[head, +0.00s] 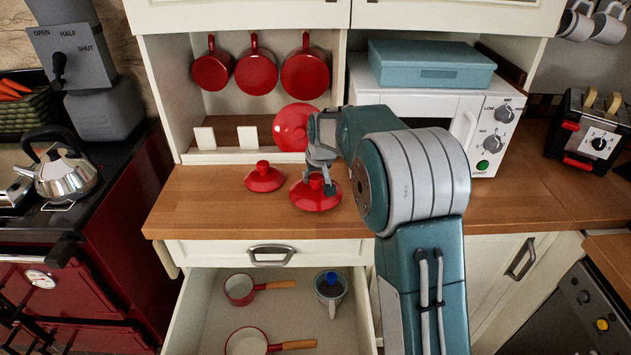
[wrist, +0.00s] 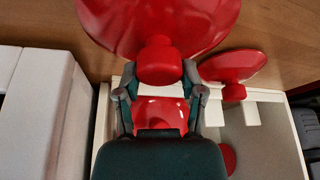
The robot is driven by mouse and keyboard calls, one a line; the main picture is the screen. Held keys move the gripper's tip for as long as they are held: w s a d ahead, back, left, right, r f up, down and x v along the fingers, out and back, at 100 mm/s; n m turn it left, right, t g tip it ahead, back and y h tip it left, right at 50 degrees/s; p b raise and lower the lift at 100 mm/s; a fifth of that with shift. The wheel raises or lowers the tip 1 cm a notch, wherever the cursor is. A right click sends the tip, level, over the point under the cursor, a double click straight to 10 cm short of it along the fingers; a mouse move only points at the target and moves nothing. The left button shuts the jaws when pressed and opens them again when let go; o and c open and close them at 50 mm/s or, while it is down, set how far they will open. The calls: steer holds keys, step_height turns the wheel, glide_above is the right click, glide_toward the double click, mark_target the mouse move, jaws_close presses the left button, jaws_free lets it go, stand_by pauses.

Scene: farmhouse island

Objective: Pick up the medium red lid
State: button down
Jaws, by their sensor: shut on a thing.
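The medium red lid (head: 313,201) is at the worktop's front, right of a smaller red lid (head: 264,180). My gripper (head: 321,182) is above it, with its fingers closed around the lid's knob. In the wrist view the knob (wrist: 158,63) sits between the two fingertips (wrist: 160,72), and the lid's wide red disc (wrist: 150,18) spreads beyond. The lid looks roughly level; I cannot tell whether it touches the worktop. The smaller lid also shows at the right of the wrist view (wrist: 238,66).
A larger red lid (head: 292,124) leans in a white rack (head: 248,138) behind my gripper. Red pans (head: 256,74) hang above. A white microwave (head: 425,100) stands close right. Below, an open drawer (head: 205,310) holds pans and a jug-like container (head: 331,290). Worktop (head: 195,205) at left is clear.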

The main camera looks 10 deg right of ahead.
steer(key=s+a+r, duration=0.2)
steer(key=s+r, duration=0.9)
steer(key=s, duration=0.3)
steer(key=shift+r, duration=0.4)
steer(key=shift+w, duration=0.1)
